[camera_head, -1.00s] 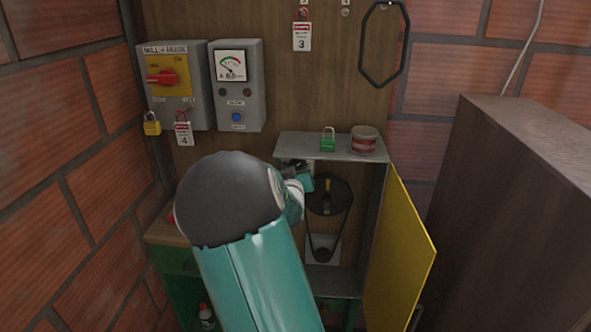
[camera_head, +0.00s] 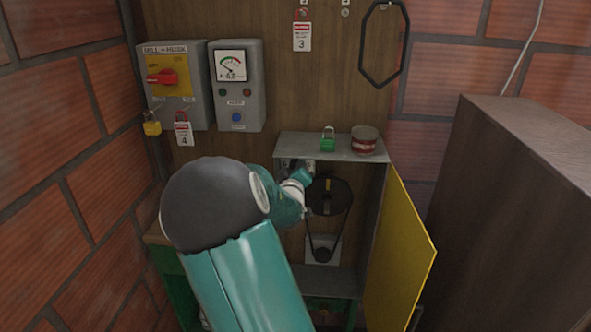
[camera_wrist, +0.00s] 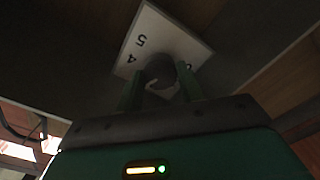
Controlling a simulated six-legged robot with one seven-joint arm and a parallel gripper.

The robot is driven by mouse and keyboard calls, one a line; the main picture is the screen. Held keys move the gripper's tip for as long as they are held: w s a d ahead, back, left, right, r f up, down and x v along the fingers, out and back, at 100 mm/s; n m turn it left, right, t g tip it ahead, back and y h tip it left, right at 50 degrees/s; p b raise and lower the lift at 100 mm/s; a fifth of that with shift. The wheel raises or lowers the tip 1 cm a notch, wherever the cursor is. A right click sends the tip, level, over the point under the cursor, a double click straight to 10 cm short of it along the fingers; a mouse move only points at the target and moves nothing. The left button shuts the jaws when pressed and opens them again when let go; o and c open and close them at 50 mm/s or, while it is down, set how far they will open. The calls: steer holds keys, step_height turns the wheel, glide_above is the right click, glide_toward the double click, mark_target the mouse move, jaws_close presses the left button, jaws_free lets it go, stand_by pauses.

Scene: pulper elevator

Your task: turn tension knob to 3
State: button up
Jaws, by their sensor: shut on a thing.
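The tension knob (camera_wrist: 160,68) is a dark round knob on a white dial plate (camera_wrist: 150,40), which appears tilted in the wrist view. The numbers 5 and 4 show on the plate; another mark near the right finger is partly covered. My gripper (camera_wrist: 161,86) is shut on the knob, with one green finger on each side. The knob's pointer cannot be made out. In the head view, my gripper (camera_head: 305,174) reaches into the upper left of the open cabinet, and the knob is mostly hidden there.
A black pulley (camera_head: 328,197) with a belt is close to the right of my gripper. The grey cabinet top (camera_head: 300,145) above bears a green padlock (camera_head: 328,139) and a red-white tin (camera_head: 364,140). The yellow door (camera_head: 400,250) stands open at right.

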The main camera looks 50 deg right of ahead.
steer(key=o, duration=1)
steer(key=v, duration=1.4)
steer(key=shift+w, duration=0.1)
